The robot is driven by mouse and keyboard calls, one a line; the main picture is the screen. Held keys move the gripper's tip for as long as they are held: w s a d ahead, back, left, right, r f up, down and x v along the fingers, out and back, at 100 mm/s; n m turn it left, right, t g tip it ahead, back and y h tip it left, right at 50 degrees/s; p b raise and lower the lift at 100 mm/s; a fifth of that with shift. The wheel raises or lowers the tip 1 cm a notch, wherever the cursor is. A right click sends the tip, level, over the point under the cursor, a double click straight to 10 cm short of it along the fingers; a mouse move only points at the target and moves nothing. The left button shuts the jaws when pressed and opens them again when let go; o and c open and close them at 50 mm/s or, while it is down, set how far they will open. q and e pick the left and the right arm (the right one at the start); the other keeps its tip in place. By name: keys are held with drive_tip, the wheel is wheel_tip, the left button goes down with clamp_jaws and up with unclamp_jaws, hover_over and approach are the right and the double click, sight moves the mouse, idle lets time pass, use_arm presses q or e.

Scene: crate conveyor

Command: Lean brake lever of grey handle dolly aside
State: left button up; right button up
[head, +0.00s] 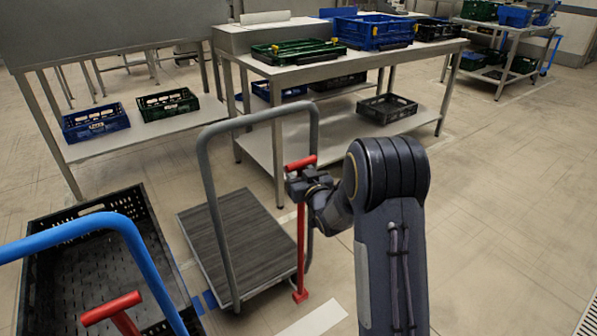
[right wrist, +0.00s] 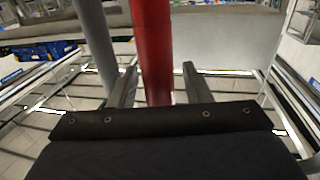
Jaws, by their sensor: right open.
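The grey handle dolly (head: 238,240) stands on the floor left of my right arm, with its grey hoop handle (head: 208,190) upright. Its red brake lever (head: 301,245) stands about upright beside the handle, with a crossbar at the top. My right gripper (head: 297,180) is at the lever's upper part, just below the crossbar. In the right wrist view, the red lever (right wrist: 153,50) runs between the open fingers (right wrist: 160,88), and the grey handle (right wrist: 95,35) passes outside the left finger. Whether a finger touches the lever cannot be told. My left gripper is not in view.
Metal tables (head: 340,66) with green, blue and black crates stand behind. The floor at right is clear.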

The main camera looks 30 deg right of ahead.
clamp_jaws()
drive_tip(key=s+a+f+n+b, duration=0.1)
drive_tip(key=a+b, duration=0.3)
drive_tip(key=a, duration=0.9)
drive_tip(key=shift+a+f+n, duration=0.15)
drive_tip(key=shift+f+n, duration=0.1)
drive_tip(key=shift+n, duration=0.65)
unclamp_jaws()
drive_tip(key=shift+a, duration=0.25)
drive_tip(key=shift+d, duration=0.15)
